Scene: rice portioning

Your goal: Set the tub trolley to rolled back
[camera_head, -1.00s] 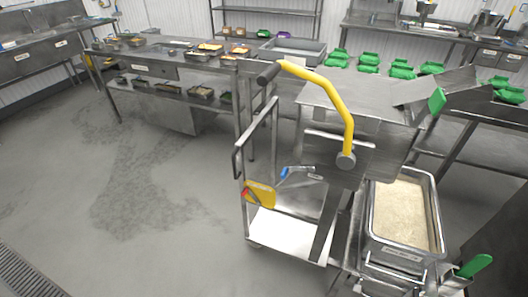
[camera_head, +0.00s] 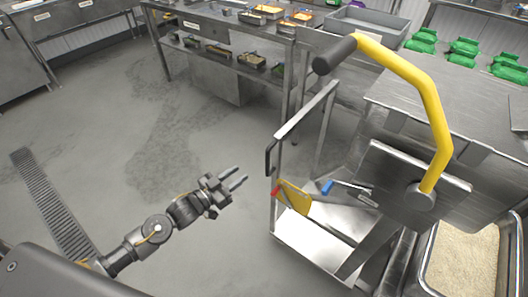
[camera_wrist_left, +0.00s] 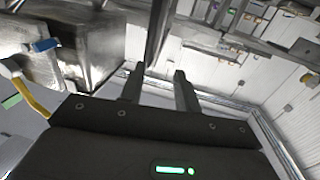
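The tub trolley (camera_head: 300,248) is a steel cart with a low flat deck and an upright push handle (camera_head: 305,112) on its left side. A yellow plate with a red tip (camera_head: 293,198) and a blue-ended lever (camera_head: 328,187) sit low on it. My left gripper (camera_head: 240,180) is open and empty, left of the trolley and apart from it. Its two spread fingers also show in the left wrist view (camera_wrist_left: 158,88), with nothing between them. My right gripper is not in view.
A yellow crank arm with a black grip (camera_head: 430,95) rises over the trolley. A steel tub of rice (camera_head: 428,270) stands at the lower right. A steel bench (camera_head: 225,62) with food pans is behind.

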